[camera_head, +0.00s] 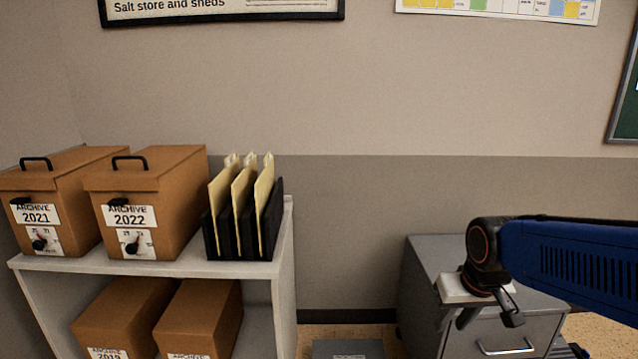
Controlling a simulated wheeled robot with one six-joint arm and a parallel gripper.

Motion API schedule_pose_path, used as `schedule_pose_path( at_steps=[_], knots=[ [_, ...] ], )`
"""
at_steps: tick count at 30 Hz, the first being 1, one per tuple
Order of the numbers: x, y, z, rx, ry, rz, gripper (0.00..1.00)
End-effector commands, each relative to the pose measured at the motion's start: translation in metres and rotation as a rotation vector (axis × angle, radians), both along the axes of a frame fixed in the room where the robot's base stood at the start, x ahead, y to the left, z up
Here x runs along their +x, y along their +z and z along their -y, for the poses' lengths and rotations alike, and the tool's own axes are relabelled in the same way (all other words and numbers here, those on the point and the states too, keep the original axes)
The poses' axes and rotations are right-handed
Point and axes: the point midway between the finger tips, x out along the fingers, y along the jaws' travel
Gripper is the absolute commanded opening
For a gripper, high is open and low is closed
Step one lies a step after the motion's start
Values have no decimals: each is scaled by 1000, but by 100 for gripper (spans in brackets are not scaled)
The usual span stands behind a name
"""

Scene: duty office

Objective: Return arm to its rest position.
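My arm comes in from the right edge as a blue link, ending in a dark wrist joint. My gripper (487,312) is at the lower right, in front of the grey filing cabinet. Its dark fingers point down and forward, and it overlaps a white block-like thing (462,287) on the cabinet top. I cannot tell whether it touches that thing. The fingers are small and partly hidden, so their opening is unclear.
A grey filing cabinet (425,260) with a drawer handle stands below my arm. At left, a white shelf (165,268) holds brown archive boxes (165,190) and a black file holder (222,235) with folders. A grey box (348,349) sits low between them.

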Motion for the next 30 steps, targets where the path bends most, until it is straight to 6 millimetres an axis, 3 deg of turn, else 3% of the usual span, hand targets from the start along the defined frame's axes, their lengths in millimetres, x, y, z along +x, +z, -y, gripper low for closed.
schedule_pose_path(
  at_steps=[9,15,21,30],
  knots=[
    [-75,17,6,-3,-3,58,28],
    [-112,19,8,-4,-4,86,28],
    [-130,17,9,-6,-5,96,28],
    [-132,17,9,-6,-5,97,28]
  ],
)
